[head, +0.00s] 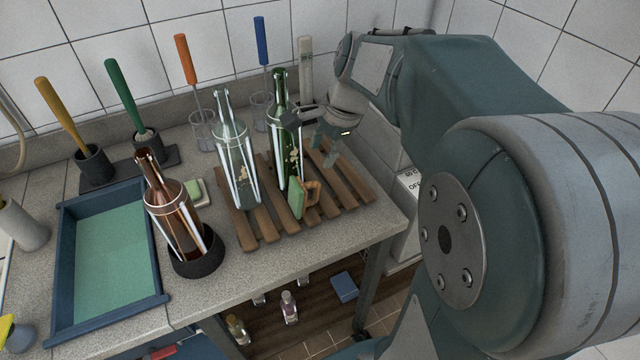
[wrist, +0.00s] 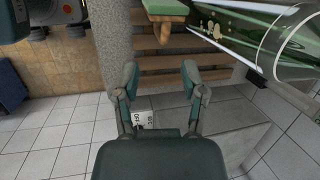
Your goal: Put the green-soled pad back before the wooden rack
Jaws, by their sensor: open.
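The green-soled pad (head: 297,198), a green block with a wooden handle, stands on edge on the wooden rack (head: 252,238), at the foot of the dark green bottle (head: 286,140). The pad (wrist: 165,9) also shows at the top edge of the wrist view, partly cut off, its handle pointing down. The rack's slats (wrist: 185,62) lie behind my fingers there. My gripper (head: 325,150) is above the rack's right side, right of the dark green bottle and apart from the pad. In the wrist view my gripper (wrist: 160,76) is open, with nothing between the fingers.
A clear bottle (head: 237,150) stands on the rack's left. A brown bottle (head: 176,210) stands in a black holder, beside a blue tray (head: 62,260) and a small green-and-white sponge (head: 194,192). Long-handled brushes line the back. The counter before the rack (head: 310,255) is mostly clear.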

